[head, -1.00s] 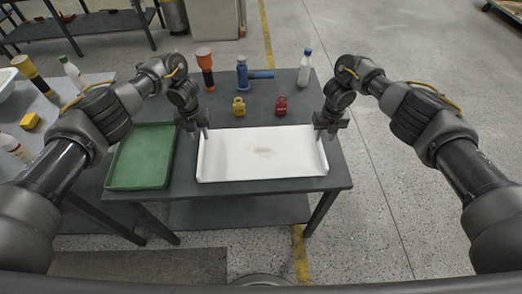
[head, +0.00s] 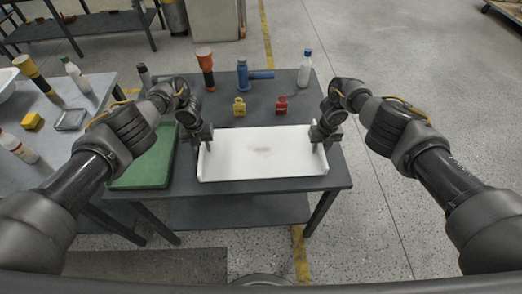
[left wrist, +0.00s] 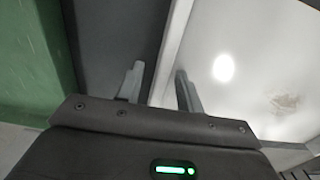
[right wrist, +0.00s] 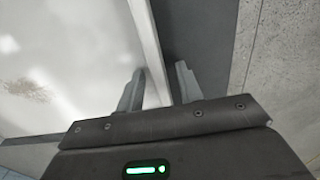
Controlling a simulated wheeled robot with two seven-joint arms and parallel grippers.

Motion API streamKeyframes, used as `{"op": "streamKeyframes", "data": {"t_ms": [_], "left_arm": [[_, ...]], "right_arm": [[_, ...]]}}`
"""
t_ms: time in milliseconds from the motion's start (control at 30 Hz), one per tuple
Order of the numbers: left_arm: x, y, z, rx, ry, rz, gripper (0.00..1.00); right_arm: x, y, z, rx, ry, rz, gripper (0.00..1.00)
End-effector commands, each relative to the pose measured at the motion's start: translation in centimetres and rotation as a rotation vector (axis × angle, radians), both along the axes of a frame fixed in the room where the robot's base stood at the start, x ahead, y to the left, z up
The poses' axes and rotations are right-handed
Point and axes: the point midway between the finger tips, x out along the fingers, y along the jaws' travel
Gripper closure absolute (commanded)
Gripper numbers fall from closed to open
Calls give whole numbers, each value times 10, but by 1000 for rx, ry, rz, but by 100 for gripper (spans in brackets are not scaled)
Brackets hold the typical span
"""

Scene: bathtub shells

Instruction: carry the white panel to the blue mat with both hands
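The white panel (head: 262,165), a shallow tray shape with raised side walls and a brownish smudge in its middle, lies flat on the dark table. My left gripper (left wrist: 158,85) is open, with one finger on each side of the panel's left wall (left wrist: 172,45). My right gripper (right wrist: 157,85) is open, with one finger on each side of the right wall (right wrist: 147,40). Gaps show between fingers and walls in both wrist views. In the head view, the left gripper (head: 203,142) and right gripper (head: 321,142) stand at the panel's two ends. I see no blue mat.
A green tray (head: 140,172) lies left of the panel, partly behind my left arm. Behind the panel stand a yellow weight (head: 239,107), a red weight (head: 281,105), an orange-topped tool (head: 205,66), a blue tool (head: 243,75) and a white bottle (head: 304,68). Open floor lies right.

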Motion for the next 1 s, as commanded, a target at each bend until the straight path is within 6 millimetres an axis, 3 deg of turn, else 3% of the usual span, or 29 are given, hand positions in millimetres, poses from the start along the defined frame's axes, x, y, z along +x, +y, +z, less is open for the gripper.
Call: {"op": "streamKeyframes", "data": {"t_ms": [33, 300, 1000], "left_arm": [[0, 0, 0, 0, 0, 0, 68], [0, 0, 0, 0, 0, 0, 100], [0, 0, 1, 0, -1, 1, 100]], "right_arm": [[0, 0, 0, 0, 0, 0, 68], [0, 0, 0, 0, 0, -1, 100], [0, 0, 0, 0, 0, 0, 100]]}}
